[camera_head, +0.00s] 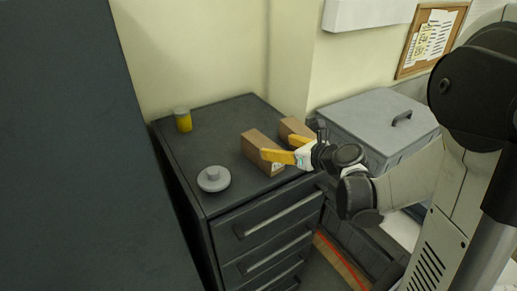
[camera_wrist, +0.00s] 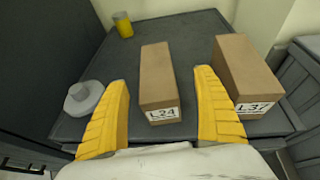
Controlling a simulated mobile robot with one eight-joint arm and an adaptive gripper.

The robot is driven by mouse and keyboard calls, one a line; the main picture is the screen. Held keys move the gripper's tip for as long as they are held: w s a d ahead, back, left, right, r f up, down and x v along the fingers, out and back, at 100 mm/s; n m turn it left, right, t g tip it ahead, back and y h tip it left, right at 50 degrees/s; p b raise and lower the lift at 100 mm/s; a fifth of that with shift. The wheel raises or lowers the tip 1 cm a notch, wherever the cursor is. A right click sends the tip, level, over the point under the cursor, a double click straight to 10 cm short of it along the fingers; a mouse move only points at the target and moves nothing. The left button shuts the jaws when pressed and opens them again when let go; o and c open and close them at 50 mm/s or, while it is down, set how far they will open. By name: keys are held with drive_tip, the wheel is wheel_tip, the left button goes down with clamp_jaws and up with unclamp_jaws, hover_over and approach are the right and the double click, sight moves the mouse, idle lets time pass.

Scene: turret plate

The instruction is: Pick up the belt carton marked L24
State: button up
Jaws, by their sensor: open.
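The belt carton marked L24 (camera_wrist: 158,80) is a long brown box with a white label on its near end. It lies on the dark cabinet top and also shows in the head view (camera_head: 259,146), partly behind my gripper. In the wrist view my gripper (camera_wrist: 163,92) is open, with one yellow finger on each side of the carton's near part. I see gaps between the fingers and the carton, so it does not look held. In the head view my gripper (camera_head: 273,149) is at the cartons' near ends.
A second carton, marked L37 (camera_wrist: 245,75), lies close to the right of the right finger. A grey round turret-like piece (camera_head: 213,178) and a yellow can with a grey lid (camera_head: 183,119) stand on the left of the cabinet top (camera_head: 215,130). A grey lidded bin (camera_head: 372,120) stands at right.

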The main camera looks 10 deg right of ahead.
sight(265, 144)
drive_tip(key=x, duration=0.2)
drive_tip(key=shift+w+f, duration=0.15)
drive_tip(key=shift+w, duration=0.1)
drive_tip(key=x, duration=0.5)
drive_tip(key=shift+w+a, duration=0.1)
drive_tip(key=shift+a, duration=0.35)
drive_tip(key=c, duration=1.5)
